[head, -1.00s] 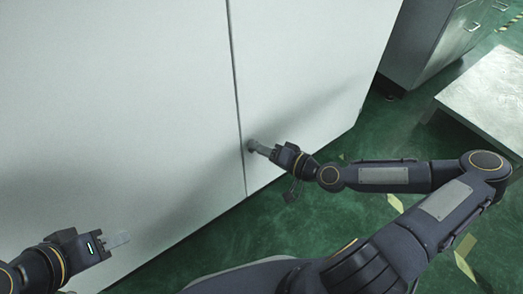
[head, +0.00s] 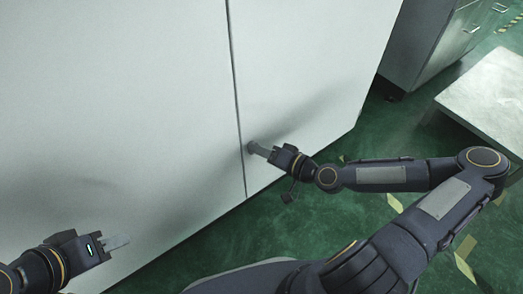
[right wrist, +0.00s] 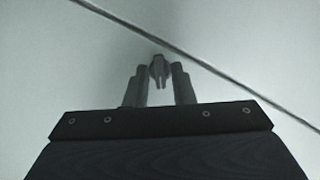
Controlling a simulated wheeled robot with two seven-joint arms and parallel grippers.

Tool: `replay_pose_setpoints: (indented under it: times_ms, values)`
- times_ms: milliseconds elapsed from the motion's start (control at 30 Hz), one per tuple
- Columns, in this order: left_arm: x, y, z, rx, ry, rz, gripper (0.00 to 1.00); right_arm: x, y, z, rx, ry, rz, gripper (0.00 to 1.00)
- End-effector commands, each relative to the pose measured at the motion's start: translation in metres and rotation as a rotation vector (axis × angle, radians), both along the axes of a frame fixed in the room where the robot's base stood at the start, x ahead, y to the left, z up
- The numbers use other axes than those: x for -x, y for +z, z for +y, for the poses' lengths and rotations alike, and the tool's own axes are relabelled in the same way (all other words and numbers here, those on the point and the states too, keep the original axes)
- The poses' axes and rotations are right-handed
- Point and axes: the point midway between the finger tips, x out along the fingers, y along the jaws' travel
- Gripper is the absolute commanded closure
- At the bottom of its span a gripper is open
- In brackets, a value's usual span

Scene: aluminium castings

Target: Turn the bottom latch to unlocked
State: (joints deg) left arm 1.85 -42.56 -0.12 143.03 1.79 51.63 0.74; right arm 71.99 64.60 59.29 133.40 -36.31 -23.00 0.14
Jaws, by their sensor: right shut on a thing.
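The bottom latch (head: 251,147) is a small dark grey knob low on the white cabinet front, just right of the vertical door seam. My right gripper (head: 259,150) reaches it from the right with its fingers around it. In the right wrist view the latch (right wrist: 159,68) shows between the two fingers of the right gripper (right wrist: 160,85), beside the diagonal seam. The right gripper is shut on the latch. Its exact turn angle is hard to read. My left gripper (head: 122,241) is at the lower left, in front of the cabinet and away from the latch; its finger gap is not clear.
The white cabinet (head: 130,90) fills the left and middle of the head view. A grey cabinet (head: 430,45) and a pale low table (head: 490,95) stand at the right. The green floor (head: 230,235) below the latch is open.

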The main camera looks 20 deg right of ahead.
Motion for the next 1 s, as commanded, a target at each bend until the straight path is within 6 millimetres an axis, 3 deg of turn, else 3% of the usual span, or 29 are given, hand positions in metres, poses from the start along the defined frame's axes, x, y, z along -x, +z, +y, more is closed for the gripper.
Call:
replay_pose_setpoints:
  times_ms: [467,1000]
  values:
    - [0.0,0.012,0.0,0.0,0.0,0.0,0.64,0.0,0.004,0.003,0.324,0.006,-0.12,1.0]
    - [0.0,-0.021,0.0,0.0,0.0,0.0,0.64,0.001,0.002,0.007,0.771,-0.001,-0.289,1.0]
